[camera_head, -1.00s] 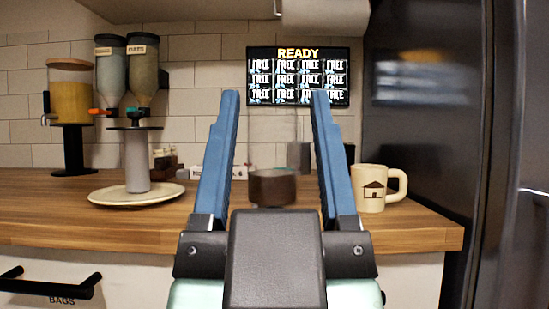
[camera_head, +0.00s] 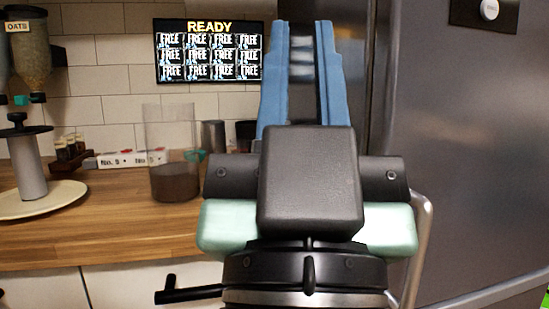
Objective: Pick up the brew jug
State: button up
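The brew jug (camera_head: 174,160) appears to be the clear cylinder with dark liquid in its lower part. It stands upright on the wooden counter near the tiled wall, left of my gripper. A small teal part shows at its right side. My gripper (camera_head: 303,30) points forward and up, right of the jug and apart from it. Its blue fingers are partly open, with a narrow gap between them and no held object visible. The palm and fingers hide part of the counter behind them.
A plate (camera_head: 40,200) with a grey cylinder (camera_head: 27,168) stands left on the counter (camera_head: 110,215). A dark cup (camera_head: 213,140) is behind the jug. A dark refrigerator (camera_head: 450,150) is close on the right. Bare counter lies in front of the jug.

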aim_at(170, 132)
jog(key=i+j+z, duration=0.2)
jog(key=j, duration=0.25)
jog(key=i+j+z, duration=0.2)
jog(key=j, duration=0.3)
jog(key=j+z, duration=0.25)
jog(key=j, duration=0.25)
jog(key=i+j, duration=0.1)
jog(key=j, duration=0.4)
